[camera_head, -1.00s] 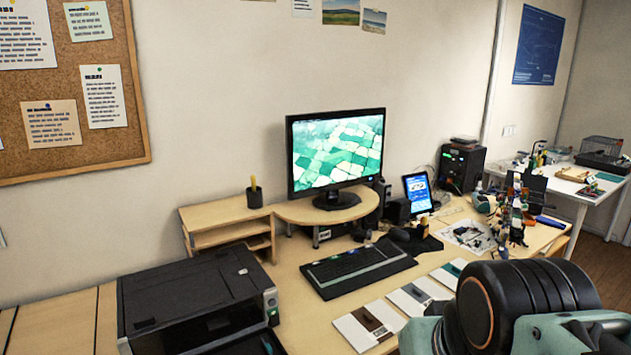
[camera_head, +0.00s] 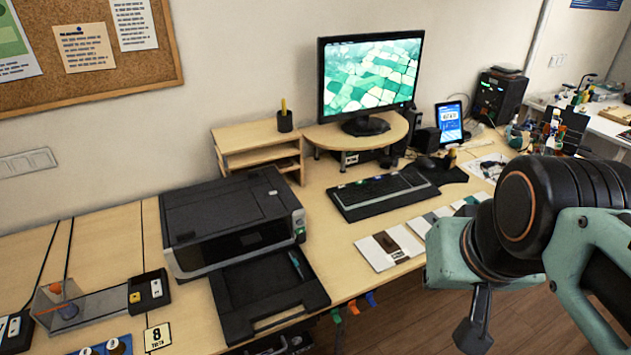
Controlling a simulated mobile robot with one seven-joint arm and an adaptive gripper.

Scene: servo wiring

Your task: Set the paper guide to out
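A black printer (camera_head: 230,215) stands on the wooden desk, left of the monitor. Its black paper tray (camera_head: 245,297) sticks out at the front, over the desk's front edge. A small, thin grey-blue piece (camera_head: 297,265) shows at the tray's right side; it may be the paper guide, but its setting is too small to tell. My gripper (camera_head: 474,335) appears as a dark part hanging below my teal and black arm at the lower right. It is well to the right of the tray and apart from it. Its fingers cannot be made out clearly.
A keyboard (camera_head: 380,194), sample cards (camera_head: 390,246) and a monitor (camera_head: 370,75) stand right of the printer. A switch box (camera_head: 148,291) and a number 8 card (camera_head: 157,337) lie to its left. Coloured tags (camera_head: 352,307) hang at the desk's front edge. Open floor lies before the desk.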

